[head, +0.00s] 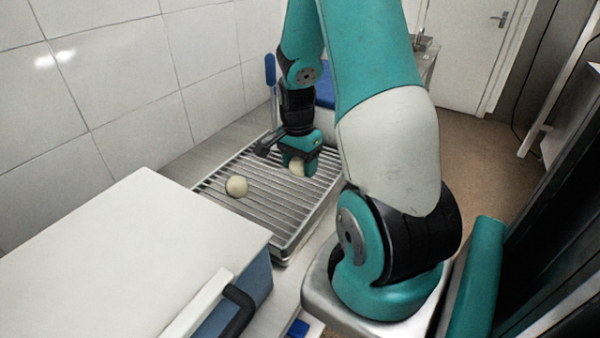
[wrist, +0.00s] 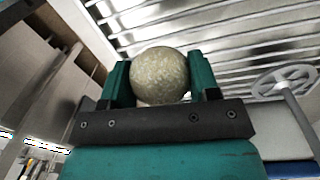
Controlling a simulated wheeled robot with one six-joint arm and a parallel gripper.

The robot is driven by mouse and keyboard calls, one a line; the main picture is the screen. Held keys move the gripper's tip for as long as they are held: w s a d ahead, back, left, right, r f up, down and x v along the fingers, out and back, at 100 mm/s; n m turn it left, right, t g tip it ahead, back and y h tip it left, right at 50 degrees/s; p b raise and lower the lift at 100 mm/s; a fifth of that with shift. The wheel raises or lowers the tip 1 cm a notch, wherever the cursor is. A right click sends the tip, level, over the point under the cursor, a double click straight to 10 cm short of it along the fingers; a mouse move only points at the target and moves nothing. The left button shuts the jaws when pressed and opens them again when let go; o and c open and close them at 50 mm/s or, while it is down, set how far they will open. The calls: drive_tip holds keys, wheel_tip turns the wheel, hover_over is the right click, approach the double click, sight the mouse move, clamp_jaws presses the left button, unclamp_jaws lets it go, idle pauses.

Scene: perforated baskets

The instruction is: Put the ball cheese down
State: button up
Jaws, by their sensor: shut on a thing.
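My gripper (head: 299,168) is shut on a pale round ball cheese (wrist: 160,76). In the wrist view the ball sits between the two green fingers (wrist: 161,82). In the head view the held ball (head: 297,167) is partly hidden by the gripper, low over the right part of a slatted metal rack (head: 262,215). I cannot tell whether it touches the slats. A second pale ball (head: 237,186) rests on the rack's left part, apart from my gripper.
A white-topped box (head: 130,260) with blue sides stands at the front left. A tiled wall (head: 130,80) runs along the left. Bare slats lie between the two balls and toward the rack's front. A blue-handled tool (head: 270,75) stands behind the rack.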

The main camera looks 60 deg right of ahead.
sight(300, 174)
drive_tip(key=shift+f, duration=1.45)
drive_tip(key=shift+f, duration=0.2)
drive_tip(key=o, duration=0.9)
drive_tip(key=shift+o, duration=0.2)
drive_tip(key=shift+r, duration=0.2)
